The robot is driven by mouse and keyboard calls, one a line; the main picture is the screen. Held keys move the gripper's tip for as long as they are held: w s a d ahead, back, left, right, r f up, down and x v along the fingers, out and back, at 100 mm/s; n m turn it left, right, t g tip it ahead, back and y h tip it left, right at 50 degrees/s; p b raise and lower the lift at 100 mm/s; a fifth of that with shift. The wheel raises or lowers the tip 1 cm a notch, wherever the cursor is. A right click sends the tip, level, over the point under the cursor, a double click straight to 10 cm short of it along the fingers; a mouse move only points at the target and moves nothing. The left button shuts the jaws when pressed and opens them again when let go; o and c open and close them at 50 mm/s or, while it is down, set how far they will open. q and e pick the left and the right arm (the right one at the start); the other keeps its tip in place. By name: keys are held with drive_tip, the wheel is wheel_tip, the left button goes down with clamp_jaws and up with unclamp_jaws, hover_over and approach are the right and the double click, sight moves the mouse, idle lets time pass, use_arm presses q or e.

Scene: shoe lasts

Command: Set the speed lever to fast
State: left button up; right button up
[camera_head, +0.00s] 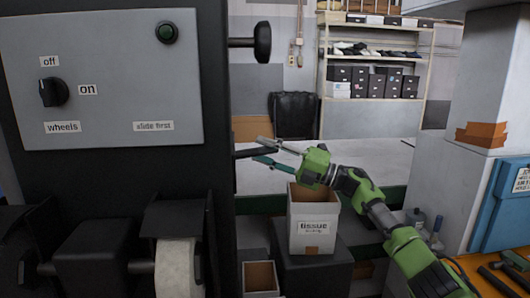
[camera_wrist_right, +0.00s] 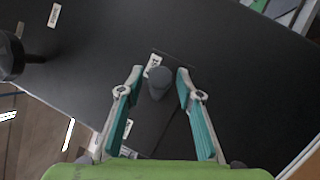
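The dark machine (camera_head: 215,100) stands at the left of the head view. A short black lever (camera_head: 257,152) sticks out from its right side, low down. My right gripper (camera_head: 265,150) is open at this lever, one finger above it and one below. In the right wrist view the lever's rounded dark knob (camera_wrist_right: 158,84) lies between the open fingers (camera_wrist_right: 160,76), with gaps on both sides. A small white label (camera_wrist_right: 152,62) sits just behind the knob; its text is not readable. I cannot tell which lever carries the speed marking. My left gripper is not in view.
Another black knob on a stem (camera_head: 262,42) juts out higher on the machine; a knob (camera_wrist_right: 10,56) shows left in the wrist view.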

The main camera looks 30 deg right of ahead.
drive_tip(key=v, duration=1.2)
idle(0.3)
